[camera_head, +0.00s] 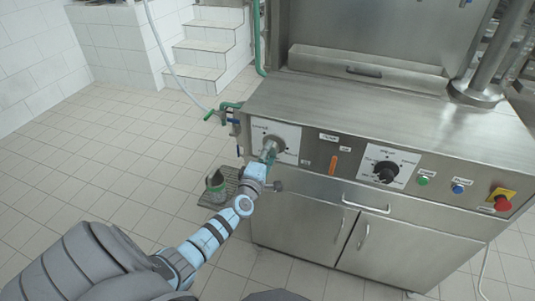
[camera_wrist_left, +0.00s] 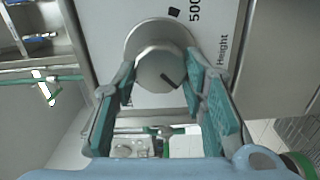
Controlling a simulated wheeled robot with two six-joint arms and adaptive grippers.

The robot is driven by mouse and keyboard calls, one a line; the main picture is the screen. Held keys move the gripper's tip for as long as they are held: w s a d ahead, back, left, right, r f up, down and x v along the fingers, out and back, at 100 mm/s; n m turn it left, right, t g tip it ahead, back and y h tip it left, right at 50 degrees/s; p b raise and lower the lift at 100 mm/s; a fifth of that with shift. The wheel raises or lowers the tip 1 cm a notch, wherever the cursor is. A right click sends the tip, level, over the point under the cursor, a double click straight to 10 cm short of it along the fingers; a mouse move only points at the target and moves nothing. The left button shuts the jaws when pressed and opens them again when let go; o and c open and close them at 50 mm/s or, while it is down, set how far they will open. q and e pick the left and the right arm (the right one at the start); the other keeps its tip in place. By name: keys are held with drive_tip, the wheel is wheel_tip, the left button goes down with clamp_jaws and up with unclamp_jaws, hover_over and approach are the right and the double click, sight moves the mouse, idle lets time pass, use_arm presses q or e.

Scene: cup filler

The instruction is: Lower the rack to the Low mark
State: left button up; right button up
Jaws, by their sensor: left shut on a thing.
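A round metal height knob (camera_head: 274,142) sits on a white plate (camera_head: 290,132) at the left end of the steel machine's front panel. My left gripper (camera_head: 268,152) reaches it from the front. In the left wrist view the teal fingers stand on either side of the knob (camera_wrist_left: 160,66), shut on it. A short dark line marks the knob's face, pointing down and right in that view. The plate reads "Height" and "500", turned sideways. I cannot make out a Low mark or identify the rack. My right gripper is not in view.
Right along the panel are an orange indicator (camera_head: 333,164), a black dial (camera_head: 386,172), green (camera_head: 423,181) and blue (camera_head: 458,188) buttons and a red emergency stop (camera_head: 502,200). Cupboard doors are below. A dark can-like object (camera_head: 216,187) stands on a floor grate behind my arm.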

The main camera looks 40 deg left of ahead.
use_arm(q)
drive_tip(key=shift+n, duration=0.4)
drive_tip(key=o, duration=1.2)
drive_tip(key=shift+c, duration=0.2)
drive_tip(key=v, duration=1.2)
